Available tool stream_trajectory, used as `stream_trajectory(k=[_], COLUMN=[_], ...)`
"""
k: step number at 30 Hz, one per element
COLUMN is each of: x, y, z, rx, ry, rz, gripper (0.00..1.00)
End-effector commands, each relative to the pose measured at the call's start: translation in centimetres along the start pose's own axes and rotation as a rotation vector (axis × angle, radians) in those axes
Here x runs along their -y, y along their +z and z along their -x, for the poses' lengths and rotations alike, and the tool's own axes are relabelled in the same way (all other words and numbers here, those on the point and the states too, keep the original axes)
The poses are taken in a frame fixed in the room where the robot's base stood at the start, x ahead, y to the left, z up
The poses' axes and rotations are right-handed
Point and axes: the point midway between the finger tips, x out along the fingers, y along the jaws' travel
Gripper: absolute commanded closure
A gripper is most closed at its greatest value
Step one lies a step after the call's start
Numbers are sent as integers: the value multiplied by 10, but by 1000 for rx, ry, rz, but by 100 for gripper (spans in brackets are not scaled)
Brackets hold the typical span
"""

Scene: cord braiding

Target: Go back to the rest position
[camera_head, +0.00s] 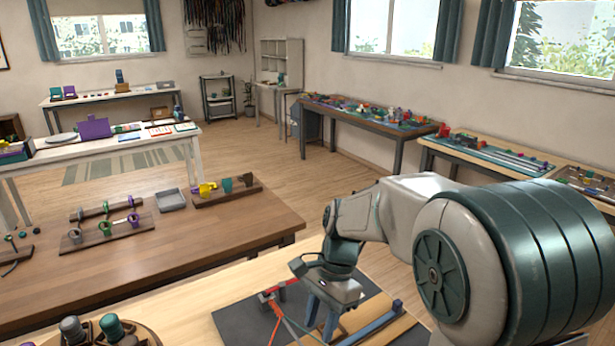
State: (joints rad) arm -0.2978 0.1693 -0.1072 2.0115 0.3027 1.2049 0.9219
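My arm reaches in from the right of the head view, and my gripper (320,318) points down over the dark mat (238,322) on the near table. Its two blue-grey fingers look apart, with a gap between them. A red clamp-like piece (270,294) lies left of the fingers, with red and pale cords (287,322) running down from it. A blue bar (372,326) lies to the right on a wooden board (398,330). Whether the fingertips touch a cord is too small to tell.
A round wooden holder (135,334) with grey and green pegs stands at the near left. A brown table (150,262) behind carries wooden racks with coloured rings and a grey tray (171,200). Side tables (370,120) along the right wall hold many small parts. Open floor lies between.

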Motion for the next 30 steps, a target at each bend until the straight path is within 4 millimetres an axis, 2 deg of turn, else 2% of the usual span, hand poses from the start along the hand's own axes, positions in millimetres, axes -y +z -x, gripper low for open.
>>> stream_trajectory(k=[3,9,15,18,24,30], x=[-33,-86,-134,-152,-172,-174], y=[-3,-6,-7,-7,-8,-8], z=[17,32,37,36,33,32], rx=[-79,-239,-419,-495,-582,-594], ry=[-58,-105,-96,-74,-33,-25], rz=[149,410,656,754,868,887], gripper=[66,66,66,66,66,66])
